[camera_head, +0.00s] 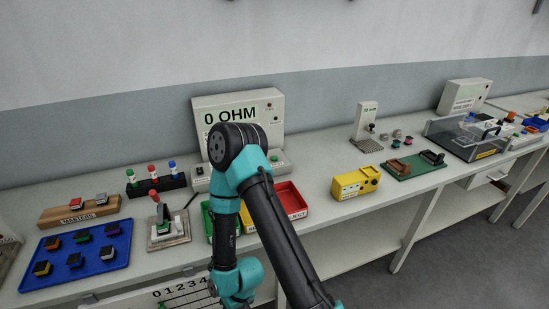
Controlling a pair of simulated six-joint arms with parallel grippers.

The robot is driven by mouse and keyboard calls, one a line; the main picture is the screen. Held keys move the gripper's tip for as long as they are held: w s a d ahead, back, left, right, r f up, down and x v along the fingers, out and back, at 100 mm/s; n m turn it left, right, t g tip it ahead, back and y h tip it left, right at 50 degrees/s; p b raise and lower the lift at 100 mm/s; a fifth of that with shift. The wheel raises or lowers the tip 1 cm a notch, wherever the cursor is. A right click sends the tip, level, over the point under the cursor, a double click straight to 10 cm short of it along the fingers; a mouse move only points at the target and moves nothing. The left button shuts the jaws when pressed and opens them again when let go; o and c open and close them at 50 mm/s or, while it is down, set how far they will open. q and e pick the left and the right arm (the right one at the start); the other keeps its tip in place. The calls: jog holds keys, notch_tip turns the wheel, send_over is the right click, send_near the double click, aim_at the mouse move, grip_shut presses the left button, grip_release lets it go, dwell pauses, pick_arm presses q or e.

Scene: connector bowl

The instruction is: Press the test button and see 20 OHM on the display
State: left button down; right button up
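The display panel (265,103) stands at the back of the bench and reads 0 OHM in large dark letters. A small grey box with a green button (274,158) stands in front of it, partly covered by my arm; I cannot tell for sure that this is the test button. Another small grey box (200,178) shows left of my arm. One teal and black arm of mine rises from the bottom, bends in front of the panel and comes back down. No gripper fingers of either arm can be seen.
A red tray (291,198) and a partly hidden green tray (207,221) lie beside my arm. A yellow box (348,188) stands right. Bare bench lies between red tray and yellow box.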

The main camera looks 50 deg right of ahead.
grip_shut()
dwell(1.5)
